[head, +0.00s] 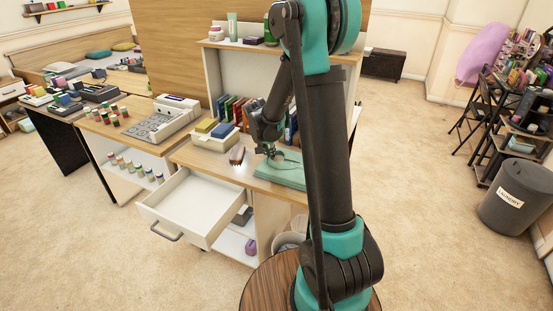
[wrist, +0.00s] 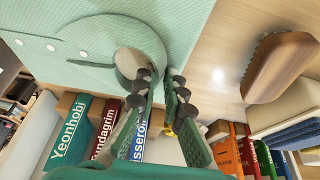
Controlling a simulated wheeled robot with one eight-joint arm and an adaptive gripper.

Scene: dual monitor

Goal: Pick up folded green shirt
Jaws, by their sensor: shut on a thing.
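The folded green shirt (head: 284,172) lies on the right part of the wooden desk, near its front edge. In the wrist view the shirt (wrist: 72,38) fills the upper left, with pale buttons and a rounded collar around a grey neck opening. My gripper (head: 271,152) is down at the shirt's collar. In the wrist view my gripper's fingertips (wrist: 160,82) meet the collar edge, and it is shut on the shirt. The exact pinch is partly hidden by the fingers. The shirt still appears to lie on the desk.
A brown brush (head: 237,155) lies left of the shirt. Behind stand a tray with blue and yellow items (head: 215,134) and upright books (head: 232,108). An open white drawer (head: 187,208) juts out in front. A laundry bin (head: 512,198) stands far right.

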